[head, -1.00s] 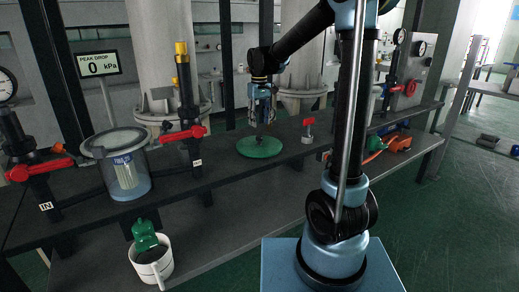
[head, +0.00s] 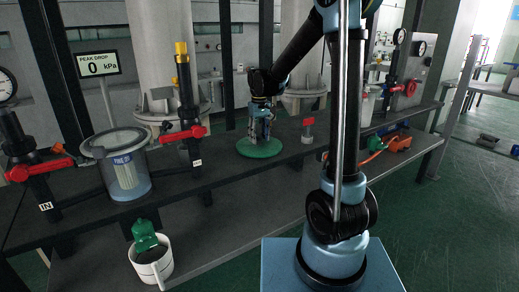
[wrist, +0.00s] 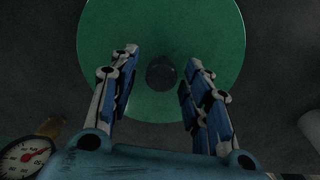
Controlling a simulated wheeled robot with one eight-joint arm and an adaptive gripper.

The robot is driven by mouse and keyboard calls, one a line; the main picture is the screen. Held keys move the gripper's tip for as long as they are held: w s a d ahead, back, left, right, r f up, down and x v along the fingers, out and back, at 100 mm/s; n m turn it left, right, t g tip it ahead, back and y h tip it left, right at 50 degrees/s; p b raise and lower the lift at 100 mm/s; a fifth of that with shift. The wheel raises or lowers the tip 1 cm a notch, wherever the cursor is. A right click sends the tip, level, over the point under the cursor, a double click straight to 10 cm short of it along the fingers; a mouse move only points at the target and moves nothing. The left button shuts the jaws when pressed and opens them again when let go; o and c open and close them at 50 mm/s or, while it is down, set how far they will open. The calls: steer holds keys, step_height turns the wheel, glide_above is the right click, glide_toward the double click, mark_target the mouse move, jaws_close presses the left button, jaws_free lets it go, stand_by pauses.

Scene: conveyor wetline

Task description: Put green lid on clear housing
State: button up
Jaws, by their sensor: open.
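The green lid (head: 260,148) is a flat round disc lying on the dark bench, right of the clear housing. In the wrist view the lid (wrist: 215,35) fills the upper middle, with a dark round knob (wrist: 161,73) at its centre. My gripper (head: 260,138) is over the lid, pointing down. In the wrist view my gripper (wrist: 160,75) is open, with its fingers on either side of the knob and gaps on both sides. The clear housing (head: 124,168) stands upright at the left with a pale labelled insert inside. Contact between fingertips and lid cannot be told.
Red-handled valves (head: 190,134) stand on pipes either side of the housing. A small red-topped part (head: 307,131) is just right of the lid. A white mug (head: 152,262) with a green item sits lower front. A gauge (wrist: 25,157) shows at lower left in the wrist view.

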mark_target(259, 136)
steer(key=c, duration=0.9)
steer(key=shift+r, duration=1.55)
